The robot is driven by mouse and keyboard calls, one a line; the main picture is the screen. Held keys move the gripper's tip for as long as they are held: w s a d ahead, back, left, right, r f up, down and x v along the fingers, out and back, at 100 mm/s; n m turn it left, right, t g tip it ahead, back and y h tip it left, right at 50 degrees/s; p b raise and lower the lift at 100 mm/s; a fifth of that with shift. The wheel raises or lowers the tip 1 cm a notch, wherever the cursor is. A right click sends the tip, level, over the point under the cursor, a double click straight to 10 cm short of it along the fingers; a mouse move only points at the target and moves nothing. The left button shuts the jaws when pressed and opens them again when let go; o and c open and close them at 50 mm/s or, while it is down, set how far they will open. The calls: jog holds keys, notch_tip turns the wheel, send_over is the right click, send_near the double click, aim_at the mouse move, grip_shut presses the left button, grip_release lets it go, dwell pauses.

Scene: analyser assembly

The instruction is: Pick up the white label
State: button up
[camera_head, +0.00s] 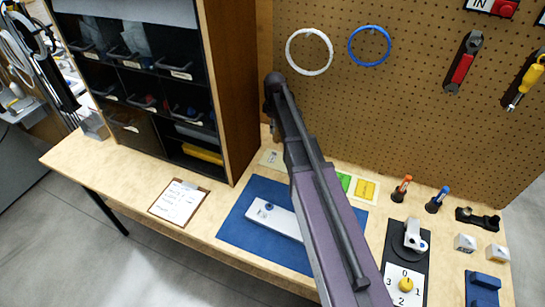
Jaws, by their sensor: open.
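A pale, whitish label card (271,158) lies flat on the wooden bench near the foot of the pegboard, just right of the shelf unit. It is the likely white label; its print is too small to read. A green label (343,181) and a yellow label (366,189) lie farther right in the same row. My dark purple arm crosses the middle of the view and hides the stretch between the pale card and the green label. My gripper is not visible.
A blue mat (238,232) bears a white device (272,216), partly behind my arm. A clipboard (180,202) lies left. The shelf unit (238,90) stands close to the pale card. Orange (401,189) and blue (438,199) tools and a dial panel (398,297) are right.

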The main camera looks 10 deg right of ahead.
jog(key=shift+f, duration=0.1)
jog(key=b, duration=0.9)
send_over(272, 157)
jog(key=w+d, duration=0.1)
notch_tip(272, 157, down, 8)
jog(key=shift+f, duration=0.25)
jog(key=shift+f, duration=0.1)
jog(key=f+b, duration=0.4)
jog(key=f, duration=0.1)
jog(key=shift+w+a+b, duration=0.1)
jog(key=shift+w+b, duration=0.15)
jog(key=shift+b, duration=0.15)
dwell(0.7)
grip_shut()
